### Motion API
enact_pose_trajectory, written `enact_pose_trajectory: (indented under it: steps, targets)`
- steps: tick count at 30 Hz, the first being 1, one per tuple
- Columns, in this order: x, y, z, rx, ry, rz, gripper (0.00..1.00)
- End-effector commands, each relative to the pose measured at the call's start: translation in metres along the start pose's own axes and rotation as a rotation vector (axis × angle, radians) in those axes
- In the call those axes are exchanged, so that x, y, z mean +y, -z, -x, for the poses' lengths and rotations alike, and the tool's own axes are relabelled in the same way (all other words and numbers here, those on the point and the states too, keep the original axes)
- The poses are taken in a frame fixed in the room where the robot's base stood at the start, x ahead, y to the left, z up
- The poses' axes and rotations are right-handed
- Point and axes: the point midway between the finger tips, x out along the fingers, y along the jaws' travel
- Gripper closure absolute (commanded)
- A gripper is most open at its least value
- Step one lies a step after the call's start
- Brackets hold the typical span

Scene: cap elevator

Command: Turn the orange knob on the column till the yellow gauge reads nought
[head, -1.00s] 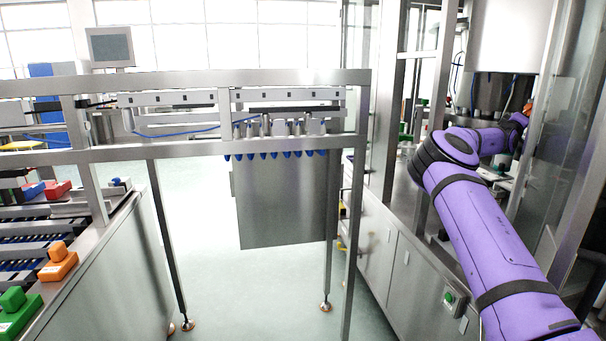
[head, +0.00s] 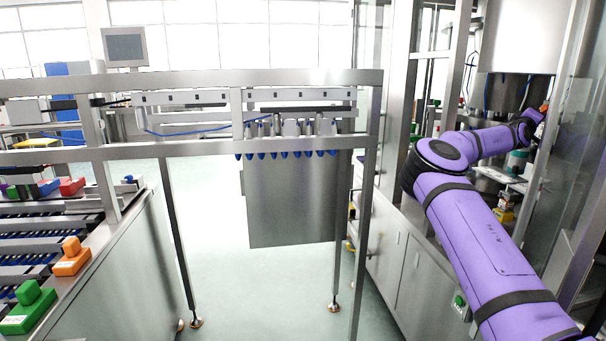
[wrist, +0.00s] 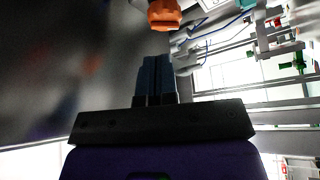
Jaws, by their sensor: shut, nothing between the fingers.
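My gripper is hidden there. I cannot make out the yellow gauge or its reading.
A blurred grey surface (wrist: 60,70) fills the left of the wrist view, close to my fingers. In the head view, a steel frame (head: 200,150) crosses the middle and steel posts (head: 397,90) stand beside my arm. Open floor (head: 215,270) lies under the frame.

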Motion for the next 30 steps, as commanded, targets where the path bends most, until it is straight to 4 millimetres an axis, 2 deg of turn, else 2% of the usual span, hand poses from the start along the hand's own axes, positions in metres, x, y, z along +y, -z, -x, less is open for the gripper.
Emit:
enact_pose_trajectory:
  steps: [7, 21, 30]
  targets:
    - [0.007, -0.003, -0.003, -0.006, -0.004, 0.000, 1.00]
    - [0.008, -0.028, -0.048, -0.006, -0.003, 0.000, 1.00]
    - [0.007, -0.033, -0.059, -0.004, -0.003, -0.001, 1.00]
